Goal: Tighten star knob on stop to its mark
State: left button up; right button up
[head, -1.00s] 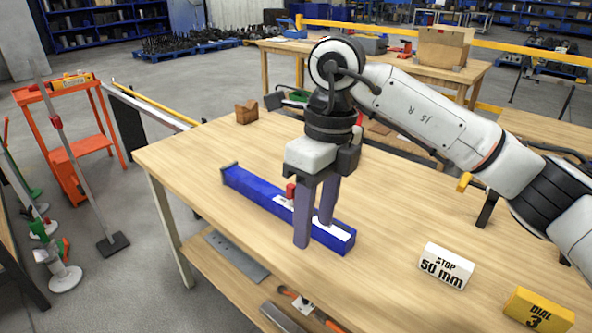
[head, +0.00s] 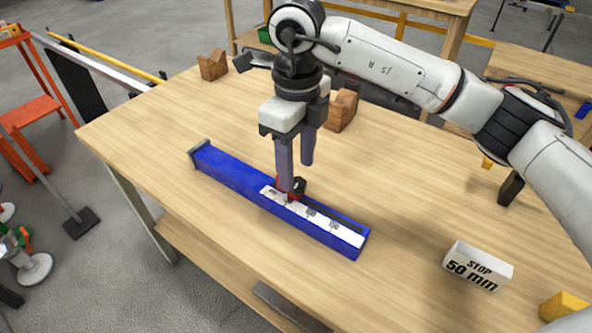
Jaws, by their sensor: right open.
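A long blue rail (head: 232,172) lies slantwise on the wooden table. A white scale strip (head: 341,233) runs along its near right half. A small red stop (head: 282,186) sits on the rail at the left end of the strip, with a dark star knob (head: 298,186) on it. My right gripper (head: 297,180) points down at the stop with its fingers apart. One finger is in front and hides part of the stop; the other is behind and to the right. I cannot tell whether either finger touches the knob. The knob's mark is too small to make out. My left gripper is not in view.
A white block reading "STOP 50 mm" (head: 477,267) stands at the right, with a yellow block (head: 563,306) nearer the corner. Wooden blocks (head: 213,65) (head: 342,109) stand at the back.

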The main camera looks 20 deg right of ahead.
aim_at(297, 181)
jog(key=shift+f, duration=1.55)
jog(key=c, duration=1.1)
jog(key=shift+o, duration=0.2)
jog(key=m+b, duration=0.1)
jog(key=m, duration=0.3)
jog(key=shift+w+m, duration=0.1)
jog(key=shift+m, duration=0.3)
jog(key=o, duration=1.1)
jog(key=shift+c, duration=0.2)
jog(key=shift+r, duration=0.15)
notch_tip(297, 181, up, 10)
